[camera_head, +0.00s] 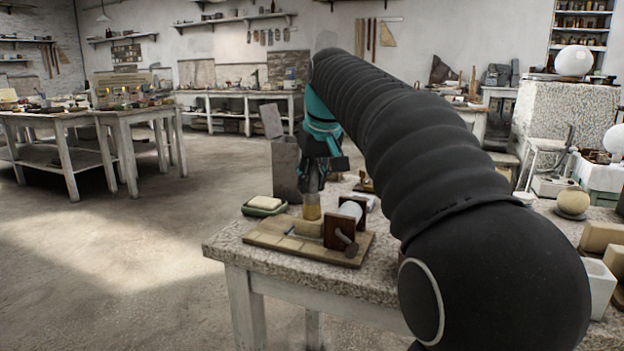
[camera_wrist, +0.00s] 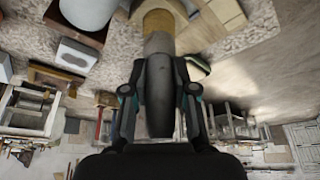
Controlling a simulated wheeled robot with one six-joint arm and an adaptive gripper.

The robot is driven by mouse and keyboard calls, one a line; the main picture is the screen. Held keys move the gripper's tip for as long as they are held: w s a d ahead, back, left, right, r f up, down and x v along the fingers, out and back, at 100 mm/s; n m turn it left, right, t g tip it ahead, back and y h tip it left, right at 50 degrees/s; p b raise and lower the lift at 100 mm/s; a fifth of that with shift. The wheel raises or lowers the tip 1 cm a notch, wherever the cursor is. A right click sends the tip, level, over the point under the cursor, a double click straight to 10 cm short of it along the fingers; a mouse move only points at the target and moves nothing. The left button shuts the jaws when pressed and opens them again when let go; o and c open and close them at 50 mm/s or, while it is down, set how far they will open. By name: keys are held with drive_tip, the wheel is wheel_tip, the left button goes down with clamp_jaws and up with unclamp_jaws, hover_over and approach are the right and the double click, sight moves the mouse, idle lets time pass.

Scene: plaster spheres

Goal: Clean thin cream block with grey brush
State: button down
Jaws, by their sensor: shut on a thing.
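My gripper (camera_head: 313,183) is shut on the grey brush, whose grey handle (camera_wrist: 159,95) runs between the fingers in the wrist view. The brush's tan bristles (camera_head: 312,212) point down over a wooden board (camera_head: 265,241) on the stone-topped table. A thin cream-tan block (camera_head: 308,228) lies on the board under the bristles, beside a dark brown wooden clamp (camera_head: 338,232). I cannot tell whether the bristles touch it. In the wrist view the bristles (camera_wrist: 158,22) hide most of what lies beyond them.
A green dish (camera_head: 262,211) with a cream bar (camera_head: 264,202) sits left of the board. A grey box (camera_head: 285,168) stands behind. A white container (camera_head: 599,287) and tan blocks are at the right. Floor left of the table is clear.

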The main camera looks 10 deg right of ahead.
drive_tip(key=shift+s, duration=0.15)
drive_tip(key=shift+s+a, duration=0.7)
drive_tip(key=shift+s, duration=0.15)
drive_tip(key=shift+w+d+r+p, duration=0.15)
drive_tip(key=shift+w+d+p, duration=0.2)
drive_tip(key=shift+w+d, duration=0.75)
drive_tip(key=shift+w, duration=0.3)
drive_tip(key=shift+w+d, duration=0.35)
drive_tip(key=shift+w, duration=0.25)
drive_tip(key=shift+s+a, duration=0.1)
